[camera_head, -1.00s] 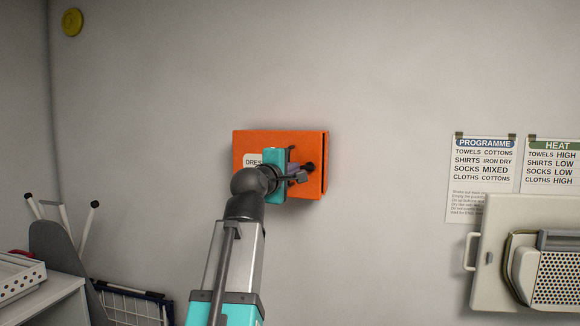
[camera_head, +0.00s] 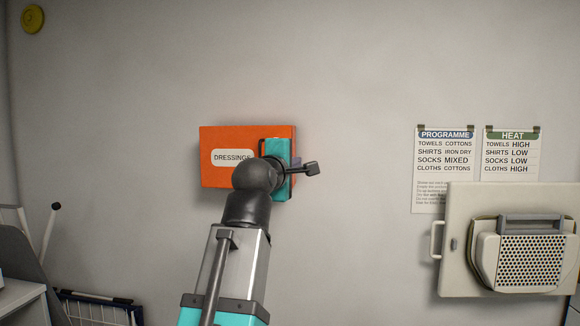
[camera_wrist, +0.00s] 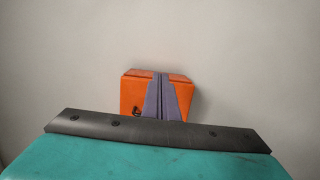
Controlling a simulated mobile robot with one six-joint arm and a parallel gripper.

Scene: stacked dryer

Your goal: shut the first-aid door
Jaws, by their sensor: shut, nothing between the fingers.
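The first-aid box (camera_head: 222,140) is an orange wall cabinet labelled DRESSINGS, and it also shows in the wrist view (camera_wrist: 131,92). Its door faces me and looks close to flush with the body; I cannot tell whether it is fully shut. In the wrist view, a small dark fitting shows on the orange face, left of the fingers. My gripper (camera_wrist: 161,82) has its purple fingers together and empty, in front of the box. In the head view its teal body covers the box's right end, and the fingertips are mostly hidden. Contact cannot be told.
On the right, a pale wall panel (camera_head: 462,220) carries a grey-handled perforated unit (camera_head: 535,262), below two posters (camera_head: 448,155). A folded board and rack (camera_head: 95,308) stand at lower left. The wall around the box is clear.

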